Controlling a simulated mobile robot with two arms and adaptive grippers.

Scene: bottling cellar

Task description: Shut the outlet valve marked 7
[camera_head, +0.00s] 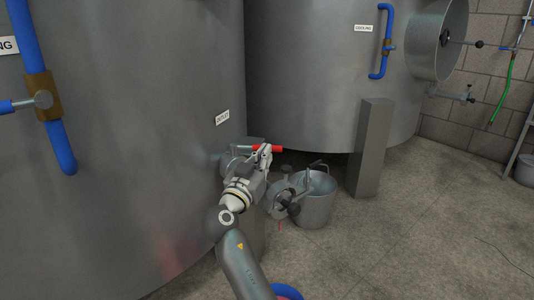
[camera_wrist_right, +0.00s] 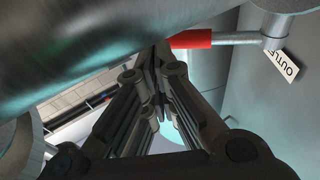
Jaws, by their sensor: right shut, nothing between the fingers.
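The valve's red lever handle (camera_head: 268,148) sticks out to the right, about level, above the grey outlet fitting low on the near tank. A small white label (camera_head: 222,117) is on the tank just above; its number is too small to read for sure. My right gripper (camera_head: 264,153) is shut and empty, right at the red handle. In the right wrist view, the closed fingertips (camera_wrist_right: 156,58) are beside the free end of the red grip (camera_wrist_right: 190,39); I cannot tell whether they touch. The label, reading OUTLET (camera_wrist_right: 281,61), shows partly there. My left gripper is out of view.
A metal bucket (camera_head: 314,200) stands on the floor right of the outlet. A grey post (camera_head: 371,147) stands behind it. A second tank (camera_head: 310,75) is at the back. A blue pipe (camera_head: 60,145) with a brass valve (camera_head: 42,97) runs down the near tank.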

